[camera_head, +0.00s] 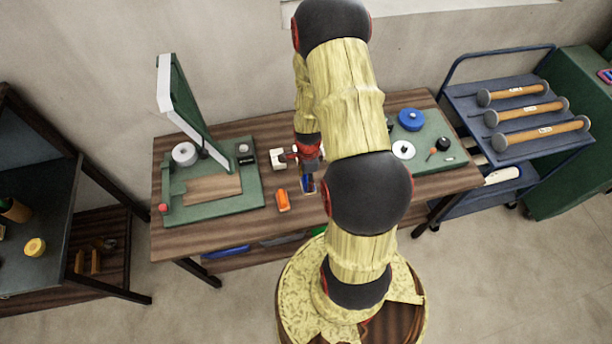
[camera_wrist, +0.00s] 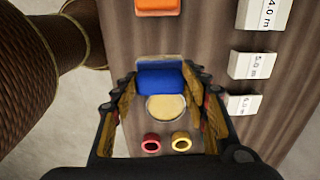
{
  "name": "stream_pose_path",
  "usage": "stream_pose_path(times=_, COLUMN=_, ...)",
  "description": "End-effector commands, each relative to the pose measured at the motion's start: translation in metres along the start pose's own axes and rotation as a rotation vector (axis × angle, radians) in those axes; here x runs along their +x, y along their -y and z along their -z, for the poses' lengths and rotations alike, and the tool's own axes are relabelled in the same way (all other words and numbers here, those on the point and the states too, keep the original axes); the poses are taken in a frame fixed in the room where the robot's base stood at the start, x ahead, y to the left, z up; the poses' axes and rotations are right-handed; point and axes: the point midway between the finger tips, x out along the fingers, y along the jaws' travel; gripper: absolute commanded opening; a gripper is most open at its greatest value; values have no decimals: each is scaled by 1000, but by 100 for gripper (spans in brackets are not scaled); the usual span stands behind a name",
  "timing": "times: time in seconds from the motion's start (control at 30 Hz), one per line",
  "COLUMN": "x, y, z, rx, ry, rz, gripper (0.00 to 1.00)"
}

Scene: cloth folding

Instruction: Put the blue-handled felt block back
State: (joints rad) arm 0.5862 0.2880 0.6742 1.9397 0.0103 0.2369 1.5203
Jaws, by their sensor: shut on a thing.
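The blue-handled felt block (camera_wrist: 165,78) sits between my gripper's two fingers (camera_wrist: 168,90) in the wrist view. It has a blue handle with a pale grey edge. My gripper is shut on it. In the head view a bit of the blue block (camera_head: 308,185) shows below my gripper (camera_head: 308,168), over the middle of the wooden table (camera_head: 240,228). My arm covers part of this area. I cannot tell whether the block touches the table. A round tan piece shows just below the handle in the wrist view; I cannot tell what it belongs to.
An orange block (camera_head: 282,201) and labelled white blocks (camera_wrist: 248,65) stand nearby. Red (camera_wrist: 151,143) and yellow (camera_wrist: 181,142) rings lie close by. A green hinged frame (camera_head: 213,205) is left; a green mat (camera_head: 432,150) with discs is right. A blue cart (camera_head: 520,98) stands further right.

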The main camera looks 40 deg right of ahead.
Motion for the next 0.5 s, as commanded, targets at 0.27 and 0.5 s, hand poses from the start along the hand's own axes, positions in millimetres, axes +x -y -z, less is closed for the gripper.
stream_pose_path(times=0.27, x=26, y=0, z=0, rx=2, ry=0, rz=-1, gripper=21)
stream_pose_path(times=0.5, x=52, y=0, z=0, rx=2, ry=1, rz=-1, gripper=21)
